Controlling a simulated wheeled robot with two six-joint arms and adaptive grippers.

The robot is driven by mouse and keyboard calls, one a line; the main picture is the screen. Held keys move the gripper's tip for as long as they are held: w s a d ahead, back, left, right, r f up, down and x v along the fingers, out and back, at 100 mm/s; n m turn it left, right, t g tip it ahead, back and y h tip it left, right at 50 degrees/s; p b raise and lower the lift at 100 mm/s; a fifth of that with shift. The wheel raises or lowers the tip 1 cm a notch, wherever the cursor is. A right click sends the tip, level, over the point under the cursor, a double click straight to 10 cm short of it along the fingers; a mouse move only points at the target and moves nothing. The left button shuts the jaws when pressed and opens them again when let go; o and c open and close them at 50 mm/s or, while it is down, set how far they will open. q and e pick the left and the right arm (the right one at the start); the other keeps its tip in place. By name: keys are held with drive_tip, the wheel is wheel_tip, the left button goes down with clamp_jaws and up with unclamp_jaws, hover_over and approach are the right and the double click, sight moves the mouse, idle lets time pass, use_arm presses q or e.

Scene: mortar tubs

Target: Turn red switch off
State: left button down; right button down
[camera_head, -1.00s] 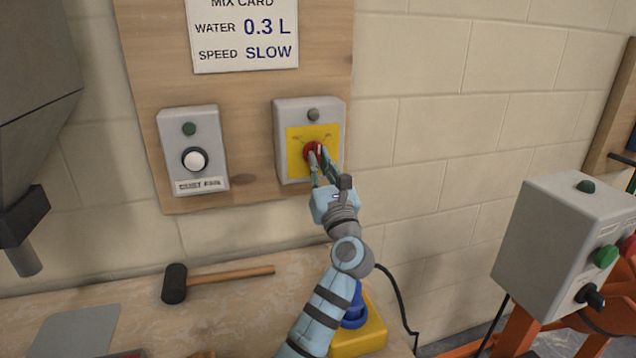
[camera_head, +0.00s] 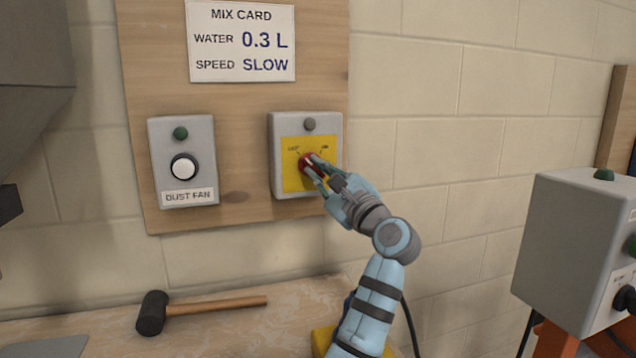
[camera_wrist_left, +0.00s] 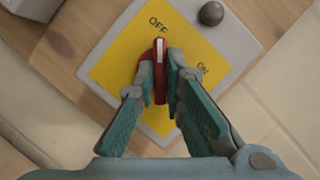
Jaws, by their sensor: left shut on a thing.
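The red switch (camera_head: 304,161) is a rotary knob on a yellow plate (camera_head: 293,181) on the right grey wall box (camera_head: 277,128). My left gripper (camera_head: 314,168) reaches it from the lower right, tilted, with its fingers shut on the knob. In the left wrist view the red switch (camera_wrist_left: 160,84) stands between the two fingers, and its white-marked end points at the OFF label (camera_wrist_left: 157,22). The ON label (camera_wrist_left: 203,69) lies to the right of the fingers. The round lamp (camera_head: 309,124) above the plate is grey and unlit. My right gripper is not seen.
A DUST FAN box (camera_head: 206,154) with a white button is to the left, on the same wooden board (camera_head: 238,190). A mallet (camera_head: 215,305) lies on the bench below. A grey control box (camera_head: 566,235) stands at right. The wall between is clear.

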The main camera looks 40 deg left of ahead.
use_arm(q)
drive_tip(key=shift+f+n+g, duration=0.1)
drive_tip(key=shift+n+g, duration=0.2)
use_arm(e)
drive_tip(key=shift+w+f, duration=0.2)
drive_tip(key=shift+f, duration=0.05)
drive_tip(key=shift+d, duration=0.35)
use_arm(q)
drive_tip(key=c, duration=1.7)
unclamp_jaws()
drive_tip(key=shift+d, duration=0.1)
drive_tip(key=v, duration=1.2)
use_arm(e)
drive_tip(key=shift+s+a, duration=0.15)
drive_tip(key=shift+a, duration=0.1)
